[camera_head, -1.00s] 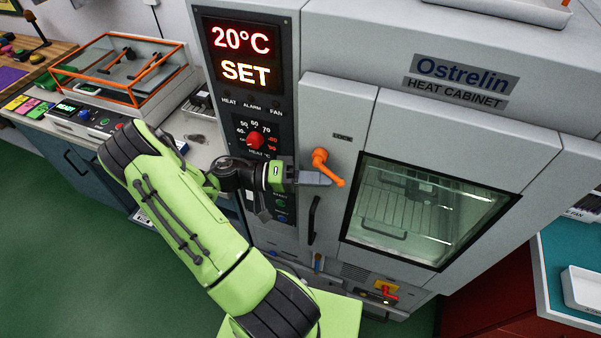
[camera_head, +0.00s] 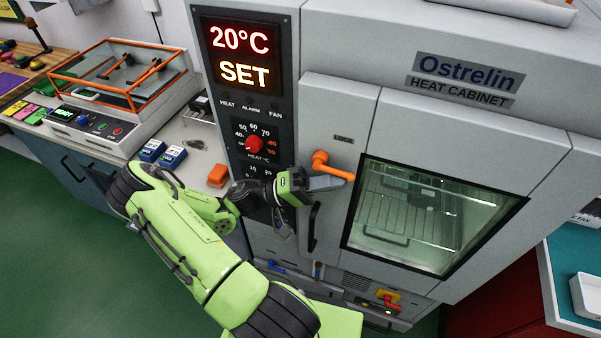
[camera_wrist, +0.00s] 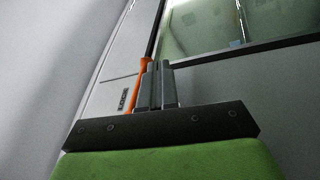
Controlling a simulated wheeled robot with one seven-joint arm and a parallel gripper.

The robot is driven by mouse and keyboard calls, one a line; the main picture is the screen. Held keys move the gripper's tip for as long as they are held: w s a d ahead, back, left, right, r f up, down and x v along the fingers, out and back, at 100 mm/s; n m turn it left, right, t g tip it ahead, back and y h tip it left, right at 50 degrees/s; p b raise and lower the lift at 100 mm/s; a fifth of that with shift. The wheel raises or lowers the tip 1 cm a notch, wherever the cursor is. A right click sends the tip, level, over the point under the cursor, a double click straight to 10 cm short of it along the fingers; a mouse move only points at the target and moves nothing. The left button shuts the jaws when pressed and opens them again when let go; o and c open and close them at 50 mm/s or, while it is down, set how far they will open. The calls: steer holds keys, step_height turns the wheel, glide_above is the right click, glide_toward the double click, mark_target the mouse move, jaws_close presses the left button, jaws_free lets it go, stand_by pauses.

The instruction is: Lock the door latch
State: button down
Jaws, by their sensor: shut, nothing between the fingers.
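The door latch is an orange handle (camera_head: 334,172) on the heat cabinet's door (camera_head: 350,125), under a small "LOCK" label (camera_head: 343,139). Its lever now points right and slightly down in the head view. My gripper (camera_head: 326,183) is shut and empty, with its fingers just below the lever, seemingly against it. In the wrist view the fingers (camera_wrist: 156,85) lie right beside the orange handle (camera_wrist: 137,95) and hide part of it. The "LOCK" label (camera_wrist: 122,99) is to their left. The cabinet door looks closed.
A black vertical door pull (camera_head: 313,227) hangs just below my gripper. The control panel (camera_head: 250,110) with a red knob (camera_head: 254,144) is to the left. The glass window (camera_head: 430,215) is to the right. An orange block (camera_head: 217,176) lies on the bench at left.

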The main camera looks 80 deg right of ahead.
stand_by(0.5)
steer(key=b+v, duration=0.1)
steer(key=v, duration=1.4)
steer(key=shift+w, duration=0.4)
steer(key=shift+a+f, duration=0.1)
